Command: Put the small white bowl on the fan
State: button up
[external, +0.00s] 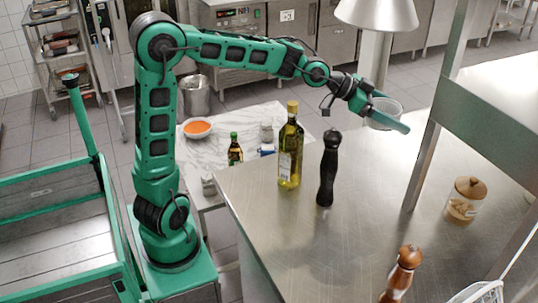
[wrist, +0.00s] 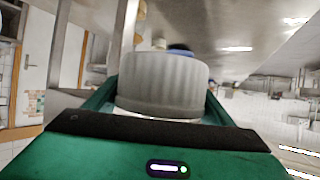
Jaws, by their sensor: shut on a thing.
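The small white bowl (external: 385,108) is between the fingers of my gripper (external: 390,117), which is shut on it and holds it above the steel counter. In the wrist view the pale, ribbed bowl (wrist: 162,82) fills the space between the two green fingers of my gripper (wrist: 160,98). A white slatted, cage-like thing, which looks like the fan (external: 482,293), shows at the bottom right of the external view, cut off by the frame edge. The held bowl is well behind it, toward the back of the counter.
On the steel counter (external: 300,235) stand an oil bottle (external: 289,155), a black pepper mill (external: 327,172), a wooden mill (external: 402,272) and a lidded jar (external: 465,200). A raised steel shelf (external: 490,120) with posts is at right. A lamp (external: 377,12) hangs near my gripper.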

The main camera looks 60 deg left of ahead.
jog(key=s+d+r+m+g+h, duration=0.1)
jog(key=s+d+r, duration=0.15)
jog(key=d, duration=0.45)
jog(key=s+d+r+m, duration=0.1)
jog(key=s+d+r, duration=0.1)
jog(key=s+d, duration=0.35)
jog(key=s+d+f+m+g+h, duration=0.1)
jog(key=s+d+f, duration=0.1)
jog(key=d+f, duration=0.7)
jog(key=s+d+f+m+g+h, duration=0.1)
jog(key=s+d+f, duration=0.1)
jog(key=d+f, duration=0.7)
jog(key=f, duration=1)
jog(key=shift+w+a+f, duration=0.1)
jog(key=shift+a+f, duration=0.2)
jog(key=shift+a, duration=0.1)
jog(key=shift+f, duration=0.15)
jog(key=o, duration=1.2)
jog(key=shift+o, duration=0.2)
